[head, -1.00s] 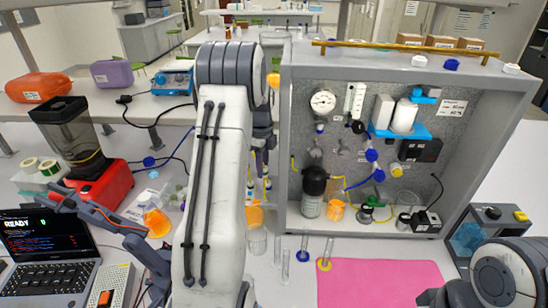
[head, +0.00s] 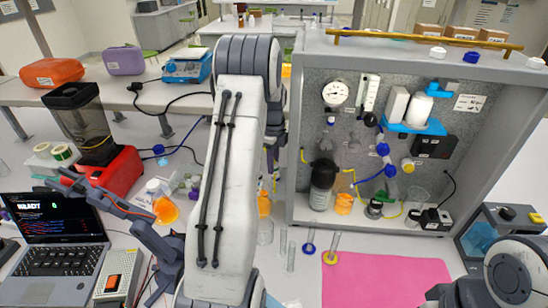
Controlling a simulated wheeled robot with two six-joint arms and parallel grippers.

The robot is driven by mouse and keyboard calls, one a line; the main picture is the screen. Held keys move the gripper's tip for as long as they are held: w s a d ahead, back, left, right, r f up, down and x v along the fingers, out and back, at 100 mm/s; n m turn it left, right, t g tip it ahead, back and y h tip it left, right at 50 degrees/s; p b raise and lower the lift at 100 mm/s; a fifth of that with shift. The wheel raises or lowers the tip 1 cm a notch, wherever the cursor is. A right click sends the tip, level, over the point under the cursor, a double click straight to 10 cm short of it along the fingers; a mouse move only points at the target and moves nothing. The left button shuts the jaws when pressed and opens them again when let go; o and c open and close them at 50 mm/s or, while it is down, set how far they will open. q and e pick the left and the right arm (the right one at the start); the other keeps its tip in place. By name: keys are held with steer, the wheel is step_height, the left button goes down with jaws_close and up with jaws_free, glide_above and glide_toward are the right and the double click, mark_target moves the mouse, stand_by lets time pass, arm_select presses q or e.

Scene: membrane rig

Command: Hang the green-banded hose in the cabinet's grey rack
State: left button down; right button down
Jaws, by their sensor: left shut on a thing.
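The open grey cabinet (head: 305,45) stands right of centre. Small fittings show on its speckled back panel, but I cannot tell which is the grey rack. My left arm rises through the middle and bends down beside the cabinet's left side. My left gripper (head: 272,150) is mostly hidden behind that arm, outside the cabinet. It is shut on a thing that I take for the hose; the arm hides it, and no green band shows. My right arm shows only at the bottom right corner, with its fingertips out of view.
Inside the cabinet are a gauge (head: 335,93), a dark-capped bottle (head: 321,187) and blue fittings (head: 382,149). A laptop (head: 52,262) and a blender (head: 112,172) stand at the left.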

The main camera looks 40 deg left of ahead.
arm_select(q)
step_height(320, 180, down, 9)
steer(key=b, duration=0.7)
stand_by(1.1)
steer(key=shift+f, duration=0.2)
stand_by(0.5)
steer(key=c, duration=0.6)
jaws_free()
steer(key=shift+o, duration=0.2)
steer(key=shift+r, duration=0.15)
step_height(320, 180, up, 9)
steer(key=b, duration=0.3)
steer(key=shift+r, duration=0.6)
